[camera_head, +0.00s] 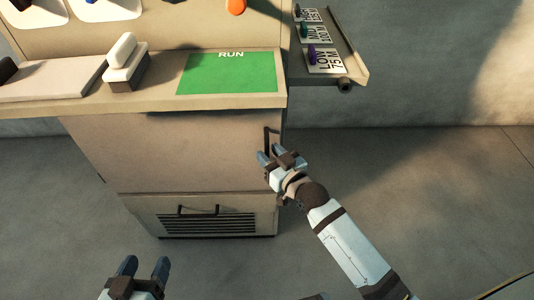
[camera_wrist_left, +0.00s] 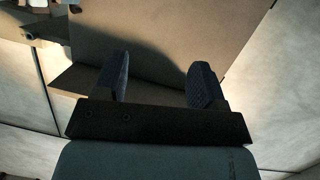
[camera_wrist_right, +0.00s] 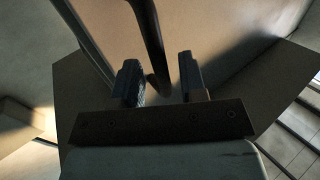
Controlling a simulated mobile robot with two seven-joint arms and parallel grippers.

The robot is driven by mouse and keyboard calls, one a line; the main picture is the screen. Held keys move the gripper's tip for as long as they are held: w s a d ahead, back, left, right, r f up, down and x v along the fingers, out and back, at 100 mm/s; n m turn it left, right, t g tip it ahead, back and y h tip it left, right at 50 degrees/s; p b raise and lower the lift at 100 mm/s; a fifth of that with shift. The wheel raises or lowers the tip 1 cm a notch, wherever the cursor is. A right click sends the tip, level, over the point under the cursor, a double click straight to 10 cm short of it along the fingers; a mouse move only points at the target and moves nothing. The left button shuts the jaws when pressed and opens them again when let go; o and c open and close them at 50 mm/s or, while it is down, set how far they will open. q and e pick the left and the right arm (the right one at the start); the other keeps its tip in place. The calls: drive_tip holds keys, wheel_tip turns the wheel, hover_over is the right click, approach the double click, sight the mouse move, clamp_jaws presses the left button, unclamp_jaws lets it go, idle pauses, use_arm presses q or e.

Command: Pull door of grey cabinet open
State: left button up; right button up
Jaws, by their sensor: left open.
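The cabinet door (camera_head: 180,155) is a plain beige-grey panel below the worktop. I cannot tell whether it is fully closed or slightly ajar. Its dark vertical bar handle (camera_head: 267,138) is near the door's right edge. My right gripper (camera_head: 269,153) is at the handle's lower part, fingers apart. In the right wrist view the handle (camera_wrist_right: 148,40) runs down to between the open fingertips (camera_wrist_right: 158,75), with gaps on both sides. My left gripper (camera_head: 144,264) is open and empty, low in front of the cabinet; its spread fingers also show in the left wrist view (camera_wrist_left: 158,75).
Below the door is a vented panel (camera_head: 205,222) with a dark handle. The worktop (camera_head: 150,102) overhangs the door and carries a green RUN panel (camera_head: 228,73) and a white-topped switch (camera_head: 123,60). A side shelf (camera_head: 352,72) juts out right. Floor in front is clear.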

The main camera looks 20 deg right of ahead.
drive_tip(key=shift+w+a, duration=0.2)
drive_tip(key=shift+w, duration=0.4)
clamp_jaws()
drive_tip(key=shift+s+a, duration=0.1)
